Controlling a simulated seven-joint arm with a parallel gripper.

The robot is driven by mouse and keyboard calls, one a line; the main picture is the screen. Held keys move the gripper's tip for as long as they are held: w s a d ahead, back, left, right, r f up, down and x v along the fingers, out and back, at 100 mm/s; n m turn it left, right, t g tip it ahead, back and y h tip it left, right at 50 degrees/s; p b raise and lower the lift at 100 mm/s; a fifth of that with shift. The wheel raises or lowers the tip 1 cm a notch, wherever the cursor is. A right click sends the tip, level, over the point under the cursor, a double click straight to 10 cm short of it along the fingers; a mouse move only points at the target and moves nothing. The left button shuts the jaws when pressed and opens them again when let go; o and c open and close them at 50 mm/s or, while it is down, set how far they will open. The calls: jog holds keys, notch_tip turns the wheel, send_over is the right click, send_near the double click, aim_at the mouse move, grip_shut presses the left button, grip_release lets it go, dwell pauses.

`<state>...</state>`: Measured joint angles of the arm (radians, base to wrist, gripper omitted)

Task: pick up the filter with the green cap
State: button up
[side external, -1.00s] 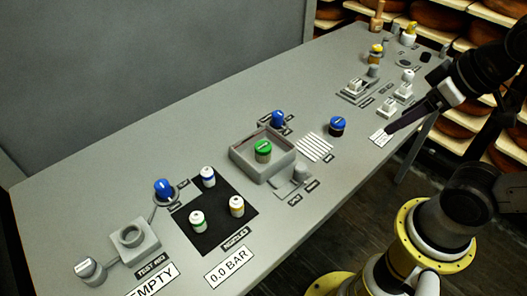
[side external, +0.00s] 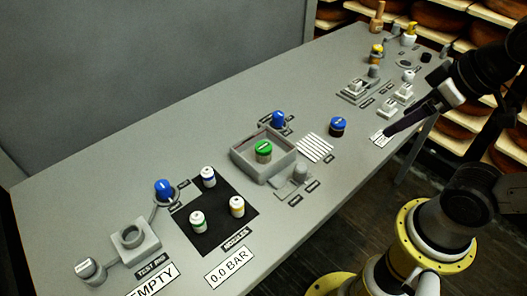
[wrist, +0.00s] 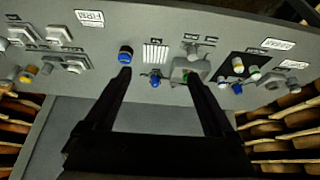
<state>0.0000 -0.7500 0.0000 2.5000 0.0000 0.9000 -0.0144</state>
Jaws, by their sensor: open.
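In the side view my gripper (side external: 388,134) is over the right part of the bench, well apart from the filter.
A blue-capped jar (side external: 338,127) stands between my gripper and the tray. Another blue-topped part (side external: 278,119) is just behind the tray. A black mat (side external: 216,232) holds small white cylinders, one with a green band (side external: 198,221).

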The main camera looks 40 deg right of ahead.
jog(key=w+r+n, duration=0.3)
jog(key=r+n, duration=0.1)
jog(key=n, duration=0.3)
jog(key=n+g, duration=0.6)
jog(key=n, duration=0.7)
send_over(263, 146)
jog(key=f, duration=1.7)
jog(key=shift+s+d+f, duration=0.2)
jog(key=shift+s+d, duration=0.05)
jog(key=shift+s, duration=0.05)
jog(key=shift+w+a+f, duration=0.15)
jog(key=shift+f, duration=1.35)
jog(key=shift+w+a+f, duration=0.1)
jog(key=shift+a+f, duration=0.05)
jog(key=shift+f, duration=1.3)
